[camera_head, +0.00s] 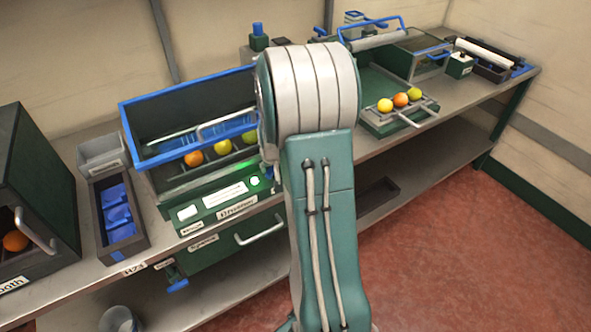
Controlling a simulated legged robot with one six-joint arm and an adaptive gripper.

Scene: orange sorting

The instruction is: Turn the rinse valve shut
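A blue handle (177,285) sticks out below the bench front, under the machine with the blue-rimmed bin. A small label is above it, too small to read, so I cannot tell for sure that this is the rinse valve or how it is turned. A blue-topped fitting (258,36) stands at the back of the bench. My arm rises through the middle of the view and covers part of the bench. My gripper is not in view.
The blue-rimmed bin (190,82) holds fruit above a panel with a lit green light (254,180). A drawer handle (260,230) sticks out below. A tray (427,107) with three fruits is at right. A dark booth (40,190) stands at left. The red floor is clear at right.

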